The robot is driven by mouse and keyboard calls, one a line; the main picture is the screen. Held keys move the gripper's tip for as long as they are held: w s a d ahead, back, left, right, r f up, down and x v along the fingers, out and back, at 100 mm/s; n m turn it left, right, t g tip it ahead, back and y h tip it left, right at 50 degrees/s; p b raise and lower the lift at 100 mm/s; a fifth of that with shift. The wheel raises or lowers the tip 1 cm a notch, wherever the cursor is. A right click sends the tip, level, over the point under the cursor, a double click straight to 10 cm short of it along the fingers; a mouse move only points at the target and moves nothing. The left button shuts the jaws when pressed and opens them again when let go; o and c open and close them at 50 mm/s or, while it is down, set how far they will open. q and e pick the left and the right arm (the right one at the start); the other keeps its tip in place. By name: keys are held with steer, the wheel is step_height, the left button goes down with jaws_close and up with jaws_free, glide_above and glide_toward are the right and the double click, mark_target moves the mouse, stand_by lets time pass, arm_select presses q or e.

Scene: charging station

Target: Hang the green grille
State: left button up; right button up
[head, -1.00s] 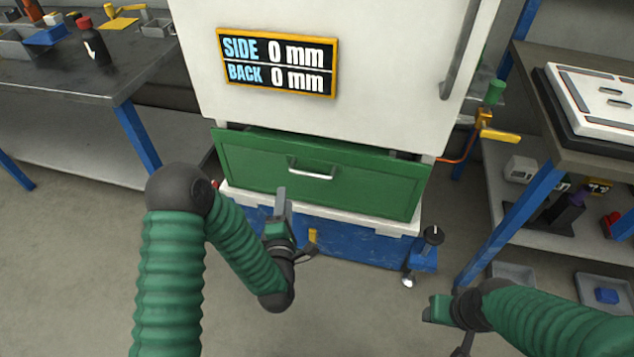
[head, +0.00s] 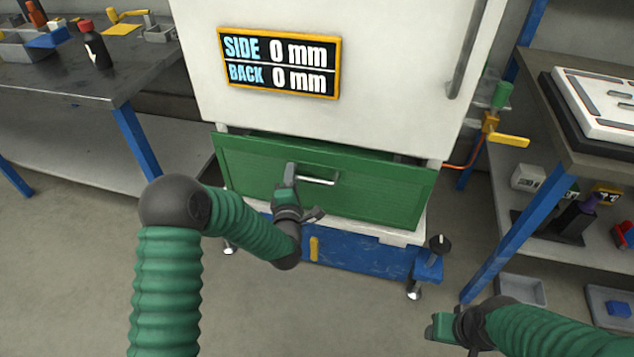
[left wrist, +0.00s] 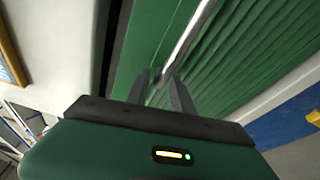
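The green grille (head: 375,196) is a wide panel below the white cabinet, with a dark gap along its top edge. A silver bar handle (head: 318,178) is on its upper middle. My left gripper (head: 290,172) is at the left end of the handle. In the left wrist view, its two fingers (left wrist: 161,88) are apart, and the lower end of the handle (left wrist: 190,40) shows between their tips. Whether they touch it cannot be told. My right gripper (head: 440,327) is low at the right, away from the grille, and its fingers are not clear.
The white cabinet (head: 330,120) carries a sign (head: 280,64) reading SIDE 0 mm, BACK 0 mm. A blue base (head: 360,258) with a black knob (head: 438,244) is below the grille. Workbenches stand left (head: 90,80) and right (head: 590,150). The floor in front is clear.

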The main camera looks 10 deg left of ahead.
arm_select(q)
jaws_close()
steer(key=shift+s+f, duration=0.1)
steer(key=shift+f, duration=0.05)
stand_by(0.9)
